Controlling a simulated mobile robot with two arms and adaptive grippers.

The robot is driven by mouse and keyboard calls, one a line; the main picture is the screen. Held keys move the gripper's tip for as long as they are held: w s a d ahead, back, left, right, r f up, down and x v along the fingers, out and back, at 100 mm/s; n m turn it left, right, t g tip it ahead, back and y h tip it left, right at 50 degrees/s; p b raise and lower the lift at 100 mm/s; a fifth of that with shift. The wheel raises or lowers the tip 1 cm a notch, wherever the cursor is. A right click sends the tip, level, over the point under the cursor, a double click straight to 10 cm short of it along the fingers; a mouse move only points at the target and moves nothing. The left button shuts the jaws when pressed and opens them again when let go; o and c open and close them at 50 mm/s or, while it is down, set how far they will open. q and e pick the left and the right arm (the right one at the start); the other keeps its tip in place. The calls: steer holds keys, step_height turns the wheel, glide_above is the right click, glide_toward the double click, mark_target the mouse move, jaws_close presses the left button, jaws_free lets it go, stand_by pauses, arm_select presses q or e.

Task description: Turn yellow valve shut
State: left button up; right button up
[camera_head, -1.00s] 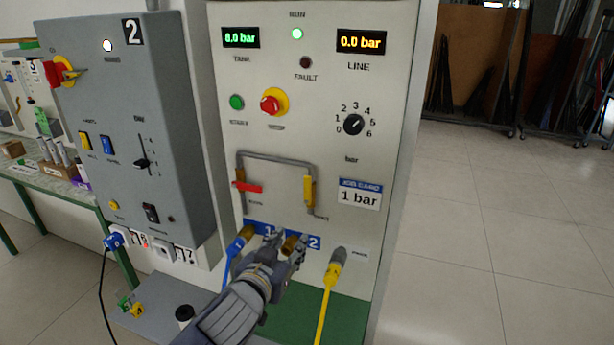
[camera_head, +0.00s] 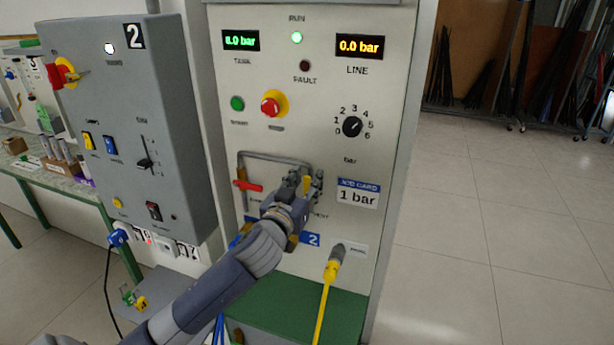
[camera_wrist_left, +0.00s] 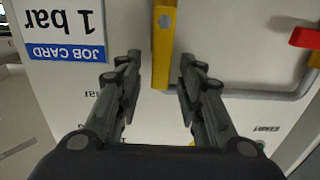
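The yellow valve handle (camera_head: 307,185) is on the right leg of the grey pipe loop on the white panel, mostly hidden behind my left gripper (camera_head: 305,184) in the head view. In the left wrist view the yellow handle (camera_wrist_left: 163,45) stands upright, in line with its pipe leg. My left gripper (camera_wrist_left: 161,68) is open there, with one fingertip on each side of the handle's end and a gap visible on both sides. My right gripper is not in view.
A red valve handle (camera_head: 248,187) lies across the loop's left leg. Below are a yellow hose plug (camera_head: 334,264) and ports partly hidden by my arm. The job card (camera_head: 358,193) reads 1 bar; the line display (camera_head: 360,47) reads 0.0 bar. A grey control box (camera_head: 130,130) stands left.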

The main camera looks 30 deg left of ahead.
arm_select(q)
steer(key=shift+w+a, duration=0.1)
steer(key=shift+w, duration=0.35)
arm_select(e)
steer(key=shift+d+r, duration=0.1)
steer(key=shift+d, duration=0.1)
arm_select(q)
jaws_close()
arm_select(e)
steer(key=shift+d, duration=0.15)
